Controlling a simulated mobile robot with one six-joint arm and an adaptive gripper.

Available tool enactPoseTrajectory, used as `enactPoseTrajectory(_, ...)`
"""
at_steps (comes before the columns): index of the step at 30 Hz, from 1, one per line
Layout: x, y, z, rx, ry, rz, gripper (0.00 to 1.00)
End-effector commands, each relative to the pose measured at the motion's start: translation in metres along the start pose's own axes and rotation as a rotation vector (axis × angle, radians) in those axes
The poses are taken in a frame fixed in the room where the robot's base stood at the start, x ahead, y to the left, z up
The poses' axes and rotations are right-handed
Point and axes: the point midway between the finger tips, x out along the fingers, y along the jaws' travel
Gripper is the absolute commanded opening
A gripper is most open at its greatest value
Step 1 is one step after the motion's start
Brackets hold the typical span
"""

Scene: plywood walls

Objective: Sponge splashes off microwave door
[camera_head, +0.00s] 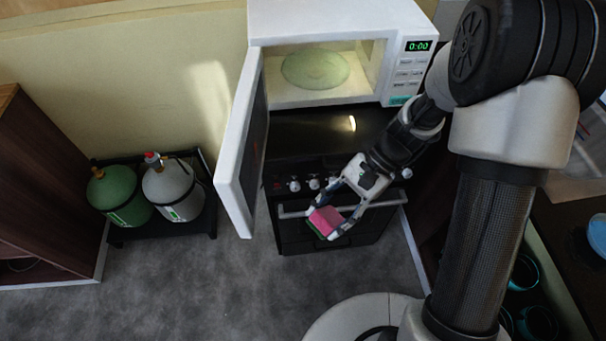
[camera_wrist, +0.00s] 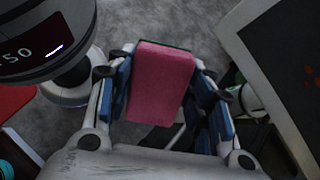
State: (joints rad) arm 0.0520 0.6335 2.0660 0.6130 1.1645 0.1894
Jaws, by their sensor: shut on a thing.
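The white microwave (camera_head: 340,15) stands on a black stove with its door (camera_head: 238,150) swung open to the left. Red marks show on the door's dark inner face; in the wrist view the door (camera_wrist: 262,40) is at the upper right, with red spots near its right edge. My gripper (camera_head: 333,218) is shut on a pink sponge (camera_head: 325,219) with a green layer, in front of the stove and right of the door. The sponge (camera_wrist: 160,85) sits between the fingers in the wrist view, apart from the door. A glass plate (camera_head: 315,69) lies inside the microwave.
The stove (camera_head: 318,150) has knobs and a front handle below the microwave. A green gas cylinder (camera_head: 118,196) and a white one (camera_head: 173,190) stand in a black rack at left. A brown cabinet (camera_head: 45,180) is at far left. Grey floor (camera_head: 200,285) is clear in front.

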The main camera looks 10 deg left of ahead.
Motion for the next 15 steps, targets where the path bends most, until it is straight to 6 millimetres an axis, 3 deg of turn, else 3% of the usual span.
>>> enactPoseTrajectory(2,0.007,-0.015,0.012,0.087,-0.169,-0.132,0.28)
enactPoseTrajectory(6,0.0,-0.049,0.031,0.18,-0.408,-0.375,0.28)
enactPoseTrajectory(10,-0.019,-0.077,0.037,0.22,-0.541,-0.57,0.28)
enactPoseTrajectory(15,-0.038,-0.094,0.035,0.238,-0.608,-0.709,0.28)
